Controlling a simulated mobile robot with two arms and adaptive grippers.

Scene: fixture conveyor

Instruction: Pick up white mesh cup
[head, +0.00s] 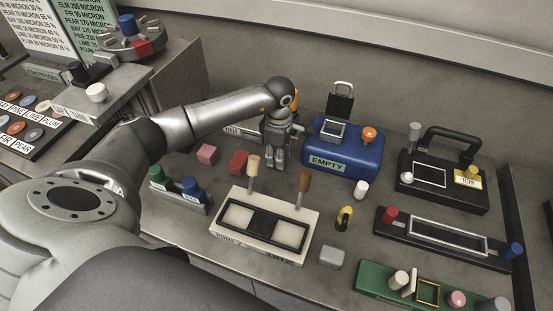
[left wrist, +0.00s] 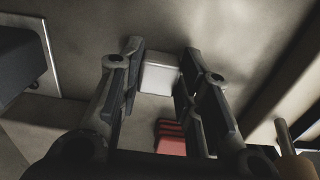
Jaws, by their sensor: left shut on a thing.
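My left gripper (head: 278,160) hangs fingers down over the table, just left of the blue box. In the left wrist view the gripper (left wrist: 161,65) is shut on a small pale block-like thing between its fingertips, which I take for the white mesh cup (left wrist: 160,77). No mesh can be made out on it. In the head view the fingers hide it. My right gripper is not in view.
The blue box (head: 345,160) marked EMPTY stands close to the right of the gripper. A red block (head: 238,162) and a pink block (head: 207,154) lie to its left. A cream fixture (head: 259,245) with two upright pegs stands in front. Black and green fixtures fill the right side.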

